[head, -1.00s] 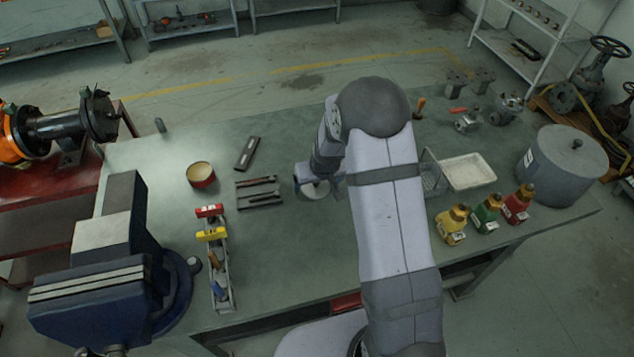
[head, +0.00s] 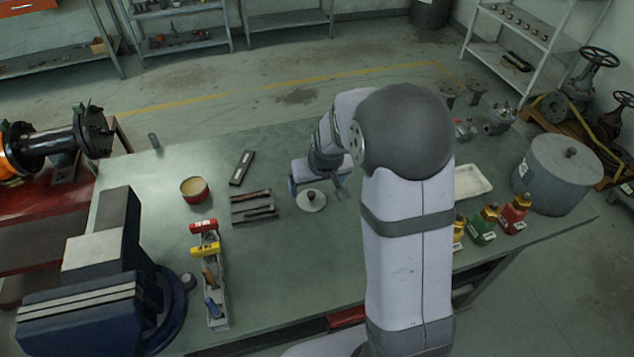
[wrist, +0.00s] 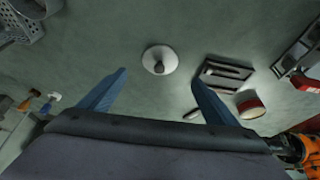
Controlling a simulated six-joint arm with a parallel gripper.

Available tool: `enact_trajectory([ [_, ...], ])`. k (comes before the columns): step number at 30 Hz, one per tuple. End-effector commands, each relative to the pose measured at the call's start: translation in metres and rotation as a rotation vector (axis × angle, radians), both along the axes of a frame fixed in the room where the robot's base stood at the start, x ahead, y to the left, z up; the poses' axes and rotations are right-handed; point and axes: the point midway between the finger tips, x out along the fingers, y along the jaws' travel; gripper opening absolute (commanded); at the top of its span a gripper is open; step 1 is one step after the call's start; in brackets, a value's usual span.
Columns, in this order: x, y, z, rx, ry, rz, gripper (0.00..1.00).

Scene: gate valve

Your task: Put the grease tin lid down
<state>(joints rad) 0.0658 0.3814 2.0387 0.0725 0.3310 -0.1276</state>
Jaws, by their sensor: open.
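The grease tin lid (head: 311,201) is a pale round disc with a dark knob, lying flat on the green bench top. It also shows in the wrist view (wrist: 159,61), with bare bench around it. The open grease tin (head: 195,190) is red with tan grease inside and stands to the left of the lid. My gripper (head: 320,190) is above and just behind the lid in the head view. In the wrist view its two blue fingers (wrist: 158,92) are spread wide, with nothing between them, apart from the lid.
A dark tray with slots (head: 254,207) lies between tin and lid, and a dark flat block (head: 242,168) behind it. A red-and-yellow-topped rack (head: 208,270) and blue vise (head: 105,275) stand at left. Bottles (head: 482,225), a white tray (head: 470,181) and a grey pot (head: 557,172) are at right.

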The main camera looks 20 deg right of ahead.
Motion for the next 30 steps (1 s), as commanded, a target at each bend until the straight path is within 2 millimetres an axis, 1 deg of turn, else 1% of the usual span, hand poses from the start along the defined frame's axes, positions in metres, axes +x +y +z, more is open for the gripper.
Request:
enact_trajectory([
  [1,-0.001,0.0,0.006,0.0,-0.004,0.0,0.83],
  [6,-0.007,0.0,0.017,-0.001,-0.002,0.0,0.83],
  [13,-0.01,0.0,0.021,0.0,0.002,0.0,0.83],
  [16,-0.022,0.003,0.022,0.002,0.021,0.002,0.83],
  [17,-0.03,0.004,0.022,0.003,0.034,0.003,0.83],
  [20,-0.067,0.011,0.023,0.007,0.095,0.006,0.83],
  [21,-0.086,0.013,0.023,0.008,0.126,0.007,0.83],
  [23,-0.116,0.017,0.022,0.009,0.177,0.009,0.83],
  [24,-0.137,0.019,0.021,0.009,0.211,0.009,0.83],
  [27,-0.185,0.023,0.018,0.007,0.289,0.009,0.83],
  [30,-0.22,0.024,0.016,0.003,0.349,0.007,0.83],
])
